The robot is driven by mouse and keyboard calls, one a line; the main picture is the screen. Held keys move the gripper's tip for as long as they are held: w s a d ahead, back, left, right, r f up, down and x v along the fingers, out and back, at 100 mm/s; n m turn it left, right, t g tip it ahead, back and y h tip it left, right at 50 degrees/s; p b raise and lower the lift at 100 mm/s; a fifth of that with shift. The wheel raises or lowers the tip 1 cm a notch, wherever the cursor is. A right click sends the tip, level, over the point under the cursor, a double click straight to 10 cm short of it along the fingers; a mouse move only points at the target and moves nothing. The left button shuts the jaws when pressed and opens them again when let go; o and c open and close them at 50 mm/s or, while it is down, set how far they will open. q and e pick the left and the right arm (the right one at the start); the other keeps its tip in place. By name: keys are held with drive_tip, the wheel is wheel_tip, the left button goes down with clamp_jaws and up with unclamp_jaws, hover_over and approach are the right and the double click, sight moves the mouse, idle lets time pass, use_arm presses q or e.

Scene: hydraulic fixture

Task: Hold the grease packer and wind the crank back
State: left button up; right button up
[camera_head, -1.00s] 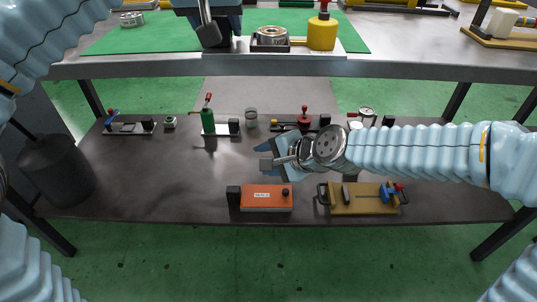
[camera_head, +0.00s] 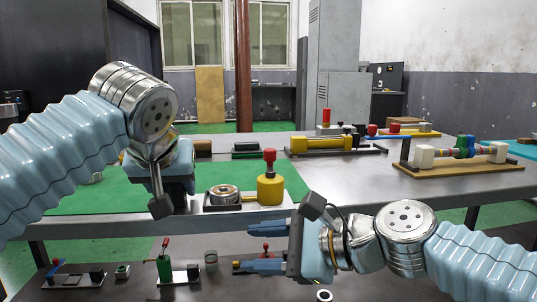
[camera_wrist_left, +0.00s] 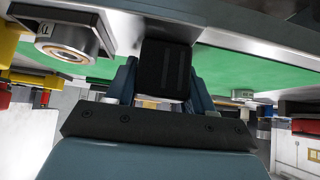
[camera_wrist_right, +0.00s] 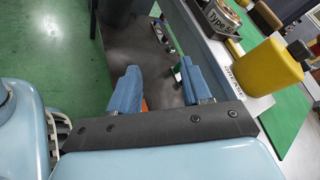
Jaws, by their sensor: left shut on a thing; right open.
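The grease packer stands at the front of the upper bench in the head view. It has a pale base, a steel bearing cup (camera_head: 224,196) and a yellow pot (camera_head: 270,190) with a red knob (camera_head: 269,155) on top. My left gripper (camera_head: 168,198) is shut on a black block (camera_wrist_left: 165,68) at the packer's left end, mostly hidden in the head view. My right gripper (camera_head: 258,246) is open and empty, in front of the bench's edge and below the pot. In the right wrist view, the pot (camera_wrist_right: 262,68) is right of its fingers.
A lower shelf with several small fixtures, including a green one (camera_head: 164,268), lies below the bench edge. A yellow cylinder fixture (camera_head: 325,144) and a wooden-base fixture (camera_head: 458,166) stand further right on the bench. The green mat (camera_head: 120,205) behind my left gripper is mostly clear.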

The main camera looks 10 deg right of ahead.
wheel_tip(320, 180, up, 6)
drive_tip(key=s+d+r+m+y, duration=0.1)
drive_tip(key=s+d+m+y, duration=0.1)
drive_tip(key=s+d, duration=0.1)
drive_tip(key=m+t, duration=0.4)
drive_tip(key=m, duration=0.4)
approach(270, 149)
drive_tip(key=shift+t+h, duration=0.3)
drive_tip(key=shift+h, duration=0.1)
drive_tip(key=x, duration=0.8)
drive_tip(key=shift+a, duration=0.45)
drive_tip(key=shift+w+a, duration=0.45)
drive_tip(key=shift+w, duration=0.05)
clamp_jaws()
